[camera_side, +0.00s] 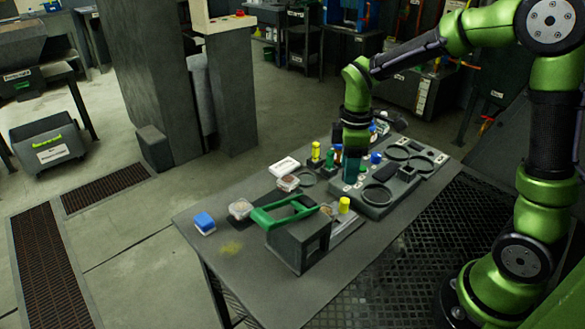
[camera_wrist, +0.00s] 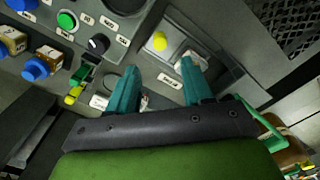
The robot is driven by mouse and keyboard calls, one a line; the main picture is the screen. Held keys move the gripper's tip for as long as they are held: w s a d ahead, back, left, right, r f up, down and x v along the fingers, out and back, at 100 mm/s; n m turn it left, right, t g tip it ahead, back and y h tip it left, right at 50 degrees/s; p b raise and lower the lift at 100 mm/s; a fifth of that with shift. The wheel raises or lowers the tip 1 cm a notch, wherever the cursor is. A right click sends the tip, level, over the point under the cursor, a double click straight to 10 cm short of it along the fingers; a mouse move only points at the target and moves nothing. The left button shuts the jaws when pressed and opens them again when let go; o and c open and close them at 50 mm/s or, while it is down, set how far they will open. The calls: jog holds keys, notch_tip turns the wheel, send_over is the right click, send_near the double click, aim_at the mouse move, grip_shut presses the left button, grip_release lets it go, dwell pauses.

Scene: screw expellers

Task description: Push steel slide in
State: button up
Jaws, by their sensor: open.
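A pale grey metal strip (camera_side: 347,229), which looks like the steel slide, lies beside a dark box with a green handle (camera_side: 286,212) in the side view. A yellow knob (camera_side: 344,204) stands by it. In the wrist view a yellow knob (camera_wrist: 160,41) sits in a grey recessed plate just beyond my fingertips. A pale piece near my right-hand finger is partly hidden by it. My gripper (camera_wrist: 158,66) has its two teal fingers spread apart with nothing between them. In the side view my gripper (camera_side: 351,172) points down over the panel, behind the yellow knob.
A panel with round rings (camera_side: 377,194) lies right of my gripper. Small bottles, a blue-lidded box (camera_side: 204,222) and clear tubs (camera_side: 240,208) stand around the table. The wrist view shows a green button (camera_wrist: 67,20), a black knob (camera_wrist: 98,44) and blue-capped pieces. The table's front left is mostly clear.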

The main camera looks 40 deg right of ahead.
aim_at(345, 200)
notch_tip(345, 200, down, 11)
jog(key=shift+r, duration=0.15)
grip_shut()
dwell(0.4)
